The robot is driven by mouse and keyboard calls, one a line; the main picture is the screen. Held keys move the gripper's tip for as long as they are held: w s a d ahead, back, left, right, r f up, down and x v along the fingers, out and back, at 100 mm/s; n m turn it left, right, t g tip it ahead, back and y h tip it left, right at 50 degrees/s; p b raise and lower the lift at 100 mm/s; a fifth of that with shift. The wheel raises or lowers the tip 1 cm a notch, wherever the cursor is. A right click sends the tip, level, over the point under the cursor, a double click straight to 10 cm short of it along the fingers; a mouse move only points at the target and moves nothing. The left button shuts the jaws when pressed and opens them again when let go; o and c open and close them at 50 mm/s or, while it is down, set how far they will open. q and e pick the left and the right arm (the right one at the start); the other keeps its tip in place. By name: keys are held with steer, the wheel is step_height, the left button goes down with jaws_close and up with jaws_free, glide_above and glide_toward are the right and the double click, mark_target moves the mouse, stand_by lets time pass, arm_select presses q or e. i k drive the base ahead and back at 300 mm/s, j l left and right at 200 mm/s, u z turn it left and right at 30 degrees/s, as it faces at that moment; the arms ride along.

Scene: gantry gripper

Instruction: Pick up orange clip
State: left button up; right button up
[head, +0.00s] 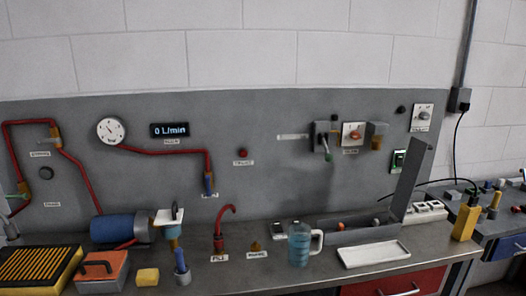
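I cannot clearly make out an orange clip. A small orange item (341,224) lies in the open grey box (372,235) on the bench, but it is too small to identify. A small orange-brown piece (255,247) stands on the bench behind a white label. A larger orange block with a black handle (103,271) sits at the front left. Neither of my grippers shows in the head view.
The bench (275,275) also holds a blue cylinder (118,227), a yellow block (148,277), a blue jug (299,243) and a white tray (373,255). The box's raised lid (409,180) stands at right. Red pipes cross the grey panel (275,190).

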mark_target(341, 227)
steer(key=i+l+u, duration=0.2)
steer(key=l, duration=1.3)
steer(key=l+u, duration=0.25)
steer(key=l, duration=1.3)
steer(key=k+l+u, duration=0.2)
steer(key=l, duration=1.3)
steer(key=u, duration=0.55)
steer(key=i, duration=0.4)
steer(key=j+z, duration=0.05)
